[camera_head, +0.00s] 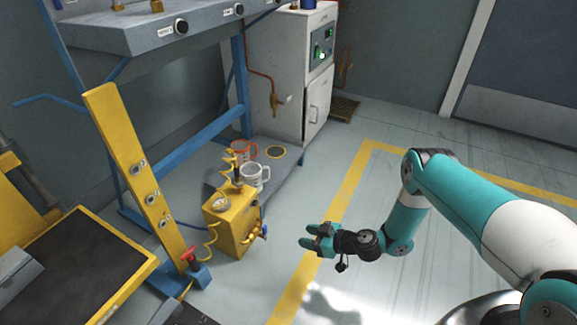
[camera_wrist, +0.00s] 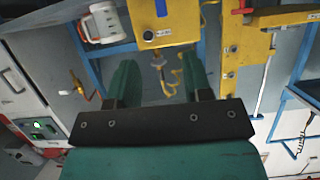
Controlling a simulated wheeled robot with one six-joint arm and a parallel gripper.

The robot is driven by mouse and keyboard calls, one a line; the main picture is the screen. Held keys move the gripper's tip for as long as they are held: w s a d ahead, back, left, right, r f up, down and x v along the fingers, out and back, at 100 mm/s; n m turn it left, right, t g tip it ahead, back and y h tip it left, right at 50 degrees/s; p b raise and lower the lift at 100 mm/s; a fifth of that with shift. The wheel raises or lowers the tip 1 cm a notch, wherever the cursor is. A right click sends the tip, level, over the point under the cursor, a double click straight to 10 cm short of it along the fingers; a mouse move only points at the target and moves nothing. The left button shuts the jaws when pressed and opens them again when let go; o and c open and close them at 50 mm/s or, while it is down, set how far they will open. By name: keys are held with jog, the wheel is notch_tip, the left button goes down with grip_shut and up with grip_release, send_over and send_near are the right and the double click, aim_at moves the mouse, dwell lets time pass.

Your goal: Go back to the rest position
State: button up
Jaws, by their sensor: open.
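My gripper (camera_head: 311,236) is teal with a dark wrist and hangs in free air over the floor, near the yellow floor line. It points left, toward the yellow box, and stands apart from it. In the wrist view its two teal fingers (camera_wrist: 157,82) are spread with nothing between them. The gripper is open and empty. My arm reaches in from the lower right in the head view.
A yellow box (camera_head: 229,228) with a coiled hose stands left of my gripper. Behind it are a white mug (camera_head: 255,178) and a red mug (camera_head: 242,151) on a low shelf. A blue-framed bench (camera_head: 165,28) and white cabinet (camera_head: 290,75) stand behind. Right floor is clear.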

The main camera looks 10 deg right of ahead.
jog(key=shift+r, duration=0.1)
jog(key=a+r+n+g+p, duration=0.1)
jog(key=a+r+g, duration=0.2)
jog(key=r, duration=1.3)
jog(key=a+r+g+p, duration=0.1)
jog(key=a+r+g, duration=0.3)
jog(key=r, duration=1.1)
jog(key=s+d+r+m+g+h+p, duration=0.1)
jog(key=s+d+r+m+h, duration=0.15)
jog(key=s+r, duration=0.95)
jog(key=s+d+r+m+h+p, duration=0.15)
jog(key=s+d+r+h, duration=0.4)
jog(key=s, duration=1.05)
notch_tip(320, 180, up, 40)
jog(key=a+y+p, duration=0.1)
jog(key=a+p, duration=0.1)
jog(key=p, duration=3.5)
jog(key=shift+w+f, duration=0.2)
jog(key=shift+w, duration=0.25)
